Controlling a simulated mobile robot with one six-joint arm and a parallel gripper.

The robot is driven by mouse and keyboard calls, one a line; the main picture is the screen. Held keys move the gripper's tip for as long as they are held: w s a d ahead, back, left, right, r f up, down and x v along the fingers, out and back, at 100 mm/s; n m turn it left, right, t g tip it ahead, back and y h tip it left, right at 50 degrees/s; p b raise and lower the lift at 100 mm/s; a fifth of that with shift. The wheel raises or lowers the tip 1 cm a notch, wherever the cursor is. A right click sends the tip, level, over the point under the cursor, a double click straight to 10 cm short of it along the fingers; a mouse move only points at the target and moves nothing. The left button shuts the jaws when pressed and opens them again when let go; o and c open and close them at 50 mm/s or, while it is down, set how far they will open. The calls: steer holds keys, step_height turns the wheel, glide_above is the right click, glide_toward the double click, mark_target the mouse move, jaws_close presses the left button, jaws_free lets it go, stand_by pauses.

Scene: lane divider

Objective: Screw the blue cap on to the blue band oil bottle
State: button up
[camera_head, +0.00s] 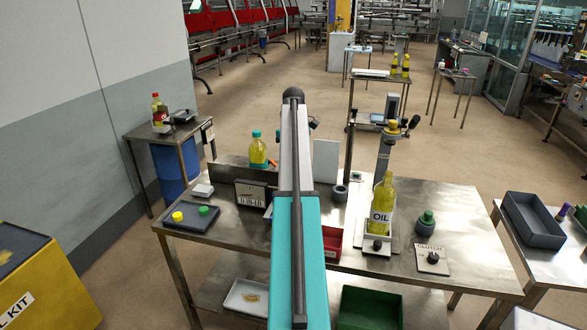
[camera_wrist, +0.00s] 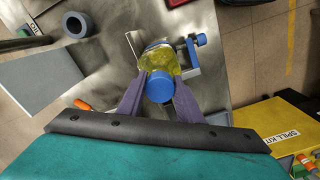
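In the wrist view, the blue cap (camera_wrist: 159,90) sits between the two purple fingertips of my gripper (camera_wrist: 159,86), which touch its sides. Directly behind the cap is a clear bottle of yellow oil (camera_wrist: 160,58), seen nearly from above. The cap covers the bottle's mouth, and I cannot tell how far it is seated. A metal fixture with blue parts (camera_wrist: 197,42) stands beside the bottle. In the head view my teal and white arm hides my gripper, the cap and this bottle.
A teal-capped bottle (camera_head: 258,152) stands behind the display box (camera_head: 251,194). A dark tray (camera_head: 190,222) holds yellow and green caps. A grey ring (camera_head: 340,193) lies right of my arm.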

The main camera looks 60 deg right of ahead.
steer(key=shift+m, duration=0.3)
steer(key=shift+c, duration=0.2)
steer(key=shift+m+p, duration=0.35)
steer(key=shift+m, duration=0.25)
steer(key=shift+m+p, duration=0.35)
steer(key=shift+m, duration=0.55)
steer(key=shift+m, duration=0.8)
steer(key=shift+p, duration=0.35)
